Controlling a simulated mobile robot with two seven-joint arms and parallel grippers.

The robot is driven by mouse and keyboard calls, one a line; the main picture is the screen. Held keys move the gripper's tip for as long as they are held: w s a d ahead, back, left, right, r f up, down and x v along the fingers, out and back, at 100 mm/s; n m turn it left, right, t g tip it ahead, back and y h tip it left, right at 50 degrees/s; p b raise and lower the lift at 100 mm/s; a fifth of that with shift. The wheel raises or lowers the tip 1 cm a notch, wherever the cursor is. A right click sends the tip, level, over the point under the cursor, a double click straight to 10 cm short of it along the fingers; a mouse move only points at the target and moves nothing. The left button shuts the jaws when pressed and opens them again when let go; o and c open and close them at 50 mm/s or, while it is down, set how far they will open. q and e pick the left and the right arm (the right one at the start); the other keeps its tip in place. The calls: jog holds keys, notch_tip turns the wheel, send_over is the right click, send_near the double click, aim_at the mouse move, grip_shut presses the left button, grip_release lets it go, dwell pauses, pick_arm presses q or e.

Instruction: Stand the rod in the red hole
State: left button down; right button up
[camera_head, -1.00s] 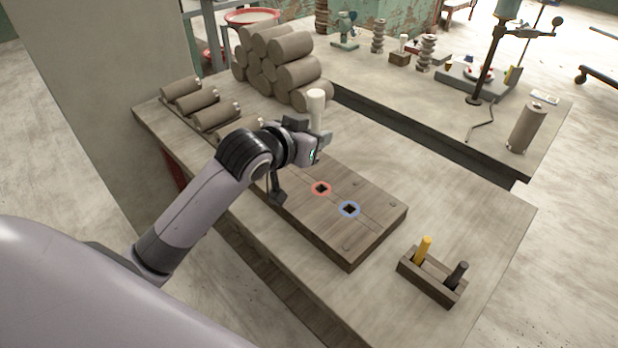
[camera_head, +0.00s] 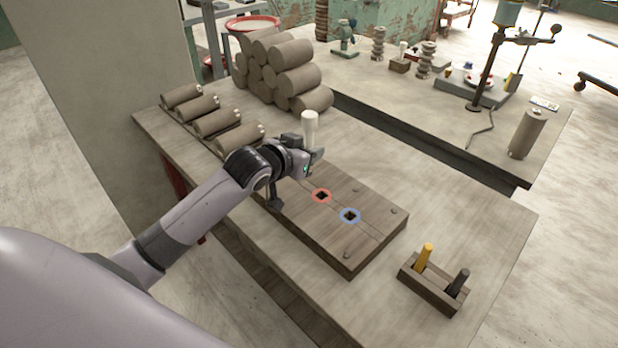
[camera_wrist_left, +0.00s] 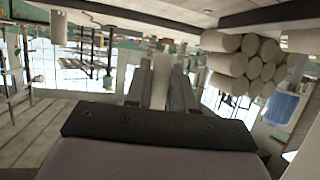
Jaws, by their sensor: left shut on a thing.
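My left gripper (camera_head: 310,150) is shut on a pale, cream-coloured rod (camera_head: 310,127) and holds it roughly upright above the far left part of the wooden block. In the left wrist view the rod (camera_wrist_left: 160,80) stands between the two fingers. The wooden block (camera_head: 348,250) lies on the table and has a red-ringed hole (camera_head: 321,195) and a blue-ringed hole (camera_head: 350,215). The rod is to the upper left of the red hole and apart from it. The rod's lower end is hidden by the gripper. My right gripper is not in view.
A small wooden holder (camera_head: 428,285) with a yellow handle (camera_head: 424,256) and a black handle (camera_head: 459,281) stands at the right. Clay cylinders (camera_head: 296,78) are piled at the back, with several more (camera_head: 216,122) lying at the left.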

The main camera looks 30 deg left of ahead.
aim_at(309, 187)
pick_arm(q)
notch_tip(309, 187, down, 7)
jog(key=shift+f+b, duration=0.2)
jog(key=shift+b, duration=0.1)
jog(key=shift+f, duration=0.1)
jog(key=c, duration=1)
grip_release()
jog(key=shift+o, duration=0.2)
